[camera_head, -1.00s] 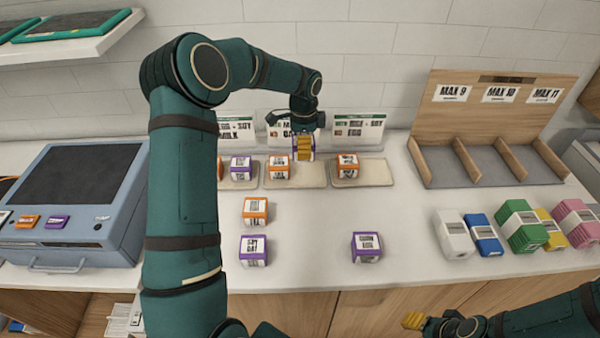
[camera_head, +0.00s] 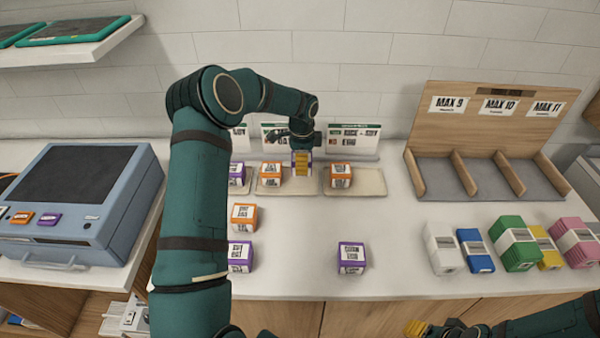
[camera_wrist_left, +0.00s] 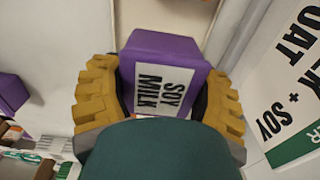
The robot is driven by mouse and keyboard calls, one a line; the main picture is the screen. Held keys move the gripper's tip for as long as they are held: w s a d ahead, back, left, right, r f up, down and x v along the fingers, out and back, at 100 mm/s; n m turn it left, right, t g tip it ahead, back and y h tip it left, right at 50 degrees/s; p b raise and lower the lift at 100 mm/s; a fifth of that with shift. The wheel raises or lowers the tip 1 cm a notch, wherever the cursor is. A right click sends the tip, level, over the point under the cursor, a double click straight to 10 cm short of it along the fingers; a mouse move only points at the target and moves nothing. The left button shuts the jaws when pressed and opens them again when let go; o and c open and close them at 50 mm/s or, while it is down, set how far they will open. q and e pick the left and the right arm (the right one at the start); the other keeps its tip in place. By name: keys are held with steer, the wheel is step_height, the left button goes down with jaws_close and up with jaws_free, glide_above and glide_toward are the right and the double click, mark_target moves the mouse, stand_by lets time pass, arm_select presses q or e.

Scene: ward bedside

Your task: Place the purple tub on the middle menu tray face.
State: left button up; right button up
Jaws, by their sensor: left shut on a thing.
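My left gripper (camera_head: 302,163) is shut on a purple tub, its yellow fingers on either side of it. The tub (camera_wrist_left: 165,62) shows close up in the left wrist view, with a white "SOY MILK" label. In the head view the fingers mostly hide it. It is at the right half of the middle tray (camera_head: 288,188); I cannot tell whether it touches the tray. An orange-topped tub (camera_head: 270,174) sits on the left half of that tray. The menu card (camera_head: 274,137) stands behind, partly covered by my gripper. My right gripper (camera_head: 415,328) is at the bottom edge, its opening unclear.
The right tray (camera_head: 369,182) holds an orange-topped tub (camera_head: 340,175) at its left. My arm partly hides the left tray and its purple tub (camera_head: 236,174). Loose tubs stand in front: orange (camera_head: 244,216), purple (camera_head: 240,255), purple (camera_head: 351,257). A wooden divider rack (camera_head: 490,140) is at right.

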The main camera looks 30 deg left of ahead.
arm_select(q)
steer(key=shift+f, duration=2.15)
steer(key=shift+f, duration=0.1)
steer(key=o, duration=1.3)
steer(key=shift+f, duration=0.1)
steer(key=shift+o, duration=0.2)
step_height(320, 180, up, 12)
steer(key=shift+r, duration=0.25)
steer(key=shift+s+f, duration=0.1)
